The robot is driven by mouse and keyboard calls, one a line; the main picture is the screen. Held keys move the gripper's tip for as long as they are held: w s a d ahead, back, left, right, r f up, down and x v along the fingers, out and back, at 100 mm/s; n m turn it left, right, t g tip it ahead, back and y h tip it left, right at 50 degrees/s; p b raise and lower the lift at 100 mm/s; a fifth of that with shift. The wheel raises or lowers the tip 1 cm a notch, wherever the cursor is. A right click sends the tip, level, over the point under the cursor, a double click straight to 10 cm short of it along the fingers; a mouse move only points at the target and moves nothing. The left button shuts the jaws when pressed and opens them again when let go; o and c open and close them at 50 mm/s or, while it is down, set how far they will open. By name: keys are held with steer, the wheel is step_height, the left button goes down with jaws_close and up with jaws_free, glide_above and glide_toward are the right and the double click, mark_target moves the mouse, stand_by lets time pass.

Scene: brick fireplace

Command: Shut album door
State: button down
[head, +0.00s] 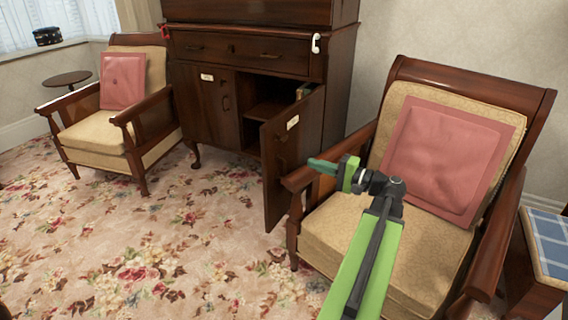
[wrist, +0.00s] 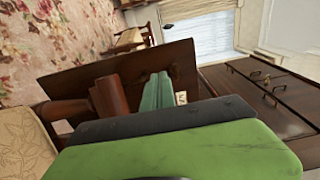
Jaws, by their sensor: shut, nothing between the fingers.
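The album door (head: 290,150) is the right door of a dark wooden cabinet (head: 215,105). It stands open, swung out toward the armchair on the right, with a small white label (head: 292,122) near its top. The inside of the cabinet shows behind it. My gripper (head: 322,165) is shut and empty, its teal fingers pointing left just right of the door in the head view. In the wrist view the teal fingers (wrist: 156,92) lie in front of the door panel (wrist: 120,72). I cannot tell whether they touch it.
An armchair (head: 350,235) with a pink cushion (head: 440,160) stands close to the open door, and its wooden arm (head: 325,158) is near my gripper. Another armchair (head: 95,140) is at the left. The flowered carpet (head: 150,245) in front is clear.

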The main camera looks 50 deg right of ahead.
mark_target(270, 150)
steer(key=w+a, duration=0.1)
steer(key=w, duration=0.3)
steer(key=w+a, duration=0.1)
steer(key=w, duration=0.8)
steer(key=shift+w+a, duration=0.4)
